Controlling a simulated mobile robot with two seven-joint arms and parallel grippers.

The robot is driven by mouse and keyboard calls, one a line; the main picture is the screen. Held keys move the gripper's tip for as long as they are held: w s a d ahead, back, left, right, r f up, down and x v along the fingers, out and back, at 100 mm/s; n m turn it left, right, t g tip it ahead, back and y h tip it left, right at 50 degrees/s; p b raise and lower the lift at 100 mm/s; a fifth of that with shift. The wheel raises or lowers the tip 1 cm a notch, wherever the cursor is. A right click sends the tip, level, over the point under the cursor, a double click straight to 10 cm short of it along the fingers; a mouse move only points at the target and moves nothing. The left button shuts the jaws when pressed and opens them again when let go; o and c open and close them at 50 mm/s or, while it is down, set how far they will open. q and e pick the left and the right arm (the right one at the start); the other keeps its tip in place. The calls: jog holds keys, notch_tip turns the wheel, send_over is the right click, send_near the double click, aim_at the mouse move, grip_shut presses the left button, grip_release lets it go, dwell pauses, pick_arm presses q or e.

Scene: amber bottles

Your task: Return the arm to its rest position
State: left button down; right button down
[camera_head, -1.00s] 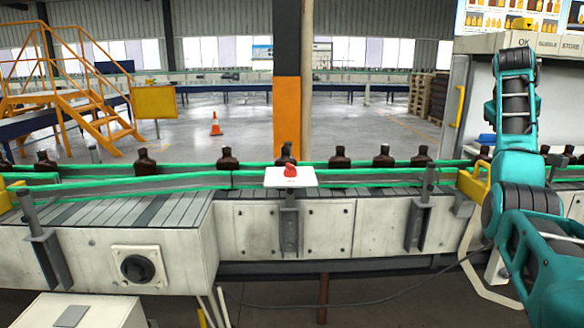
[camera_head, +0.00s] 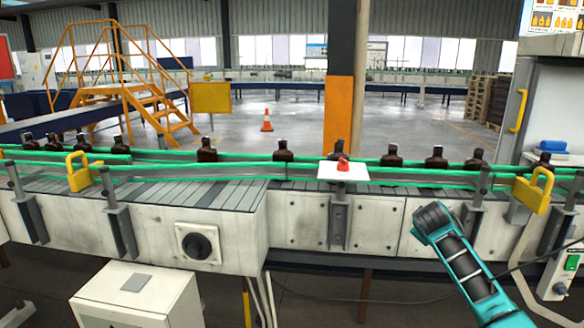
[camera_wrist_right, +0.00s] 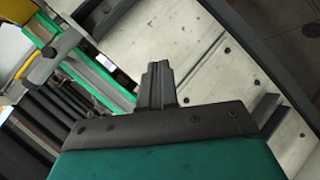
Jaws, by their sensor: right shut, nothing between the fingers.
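My right arm (camera_head: 462,265) comes in from the lower right in the head view, teal with dark bands, in front of the conveyor's side panels. Its dark rounded end is near the conveyor front; I cannot make out the fingers there. In the right wrist view my right gripper (camera_wrist_right: 157,85) shows its dark fingers shut together with nothing between them. Pale panels with bolts lie beyond it, and a green rail (camera_wrist_right: 92,75) runs to its left. My left gripper is out of view.
A conveyor (camera_head: 310,222) crosses the head view with several amber bottles (camera_head: 283,151) behind green rails. A red button (camera_head: 342,163) sits on a white plate. A pale box (camera_head: 140,295) stands at lower left. Open floor lies behind.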

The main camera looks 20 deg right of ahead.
jog(key=s+a+f+n+t+y, duration=0.2)
jog(key=s+a+f+y, duration=0.15)
jog(key=a+f, duration=0.8)
jog(key=s+a+f+n+t+y, duration=0.1)
jog(key=s+a+f+y, duration=0.3)
jog(key=a+f, duration=0.75)
jog(key=s+a+m+y, duration=0.1)
jog(key=s+a+y, duration=0.1)
jog(key=s+a, duration=0.5)
jog(key=s+a+t+y, duration=0.1)
jog(key=s+a+y, duration=0.1)
jog(key=s+a, duration=0.5)
jog(key=a+r, duration=0.1)
jog(key=a, duration=0.4)
jog(key=shift+s+a+m, duration=0.25)
jog(key=shift+s+m, duration=0.15)
